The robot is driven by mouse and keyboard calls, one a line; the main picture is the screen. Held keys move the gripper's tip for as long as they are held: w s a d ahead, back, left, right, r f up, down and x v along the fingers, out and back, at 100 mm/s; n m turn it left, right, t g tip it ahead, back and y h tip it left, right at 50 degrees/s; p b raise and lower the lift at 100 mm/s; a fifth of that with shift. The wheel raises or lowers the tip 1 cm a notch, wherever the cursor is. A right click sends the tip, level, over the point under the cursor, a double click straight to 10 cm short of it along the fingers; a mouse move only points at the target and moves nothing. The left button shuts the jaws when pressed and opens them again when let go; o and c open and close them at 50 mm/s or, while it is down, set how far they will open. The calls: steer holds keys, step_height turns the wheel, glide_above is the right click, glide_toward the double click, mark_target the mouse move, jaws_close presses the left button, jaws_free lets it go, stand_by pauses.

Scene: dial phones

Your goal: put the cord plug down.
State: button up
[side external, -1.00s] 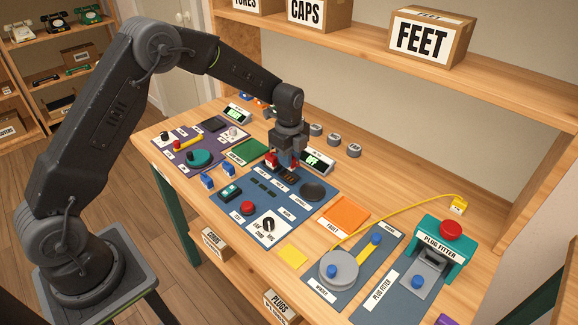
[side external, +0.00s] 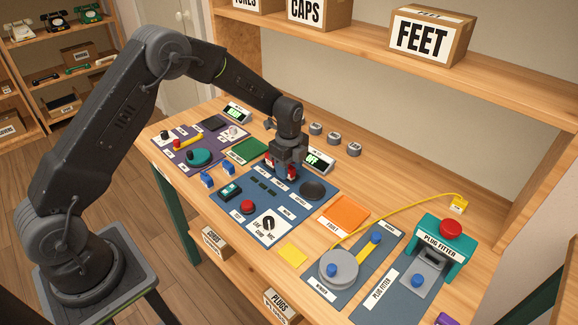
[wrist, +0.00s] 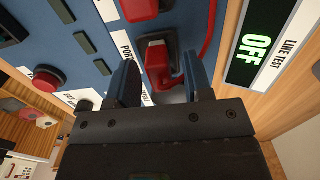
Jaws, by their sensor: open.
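In the wrist view a red cord plug (wrist: 157,62) with a pale grey part at its top stands at the blue test panel (wrist: 105,15), by the PORT label. A red cord (wrist: 205,50) runs along its right side. My gripper (wrist: 160,78) is open, its two blue fingers on either side of the plug with gaps visible. In the side view my gripper (side external: 287,176) is low over the panel, and red parts show beside it. The plug's lower end and its seating are hidden.
A line test display (side external: 318,160) reading OFF stands close to the right of my gripper. A red button (side external: 247,206) and a black knob (side external: 268,223) are on the panel's front. A yellow cord (side external: 400,210) runs to a yellow plug (side external: 458,204) at the right.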

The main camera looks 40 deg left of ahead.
steer(key=s+d+r+n+t, duration=0.1)
steer(key=s+r+n, duration=0.25)
steer(key=r, duration=1.55)
steer(key=s+d+r+n+t, duration=0.1)
steer(key=s+r+n+t, duration=0.1)
steer(key=s+r+n, duration=0.6)
steer(key=s+d+f+n+t, duration=0.1)
steer(key=s+n, duration=0.2)
steer(key=s, duration=0.6)
steer(key=s+n+t, duration=0.1)
steer(key=s+n, duration=0.2)
steer(key=s, duration=0.7)
steer(key=shift+d+f+t, duration=0.3)
steer(key=shift+d+f, duration=0.05)
steer(key=shift+n, duration=0.25)
